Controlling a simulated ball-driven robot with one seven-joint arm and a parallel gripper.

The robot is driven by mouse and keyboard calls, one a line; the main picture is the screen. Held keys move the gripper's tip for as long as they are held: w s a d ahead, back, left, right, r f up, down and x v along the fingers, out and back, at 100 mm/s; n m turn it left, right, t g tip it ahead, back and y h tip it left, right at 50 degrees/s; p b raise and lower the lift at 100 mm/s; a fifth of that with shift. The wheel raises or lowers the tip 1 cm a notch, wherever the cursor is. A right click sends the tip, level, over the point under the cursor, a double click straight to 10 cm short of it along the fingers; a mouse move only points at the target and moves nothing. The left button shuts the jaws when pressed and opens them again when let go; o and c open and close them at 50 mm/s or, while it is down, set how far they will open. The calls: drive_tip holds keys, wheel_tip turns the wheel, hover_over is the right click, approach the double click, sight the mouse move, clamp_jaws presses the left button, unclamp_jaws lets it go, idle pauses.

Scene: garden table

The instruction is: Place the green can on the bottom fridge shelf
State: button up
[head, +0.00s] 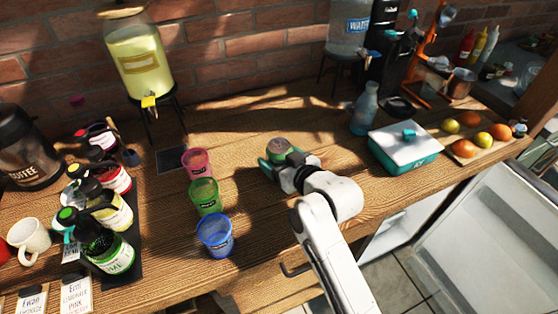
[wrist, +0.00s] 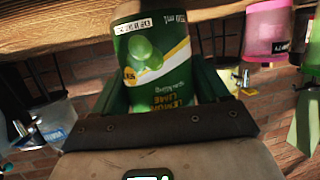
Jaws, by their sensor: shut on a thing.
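The green can (wrist: 155,55) has a lemon-lime label and shows large in the wrist view, between the green fingers of my gripper (wrist: 155,95). My gripper (head: 277,158) is shut on it. In the head view the green can (head: 279,147) is at the wooden counter's middle, with its top showing and its lower part hidden by the gripper. I cannot tell whether its base touches the counter. The fridge (head: 492,235) is at the lower right of the head view, with a pale interior. Its bottom shelf cannot be made out clearly.
Pink (head: 197,163), green (head: 205,197) and blue (head: 215,235) cups stand left of my gripper. A teal-and-white ice box (head: 404,147), a bottle (head: 365,108) and a fruit board (head: 495,150) are to the right. The counter (head: 330,150) between gripper and ice box is clear.

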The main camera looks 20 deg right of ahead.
drive_tip(key=c, duration=0.6)
drive_tip(key=shift+c, duration=0.8)
drive_tip(key=shift+r, duration=0.1)
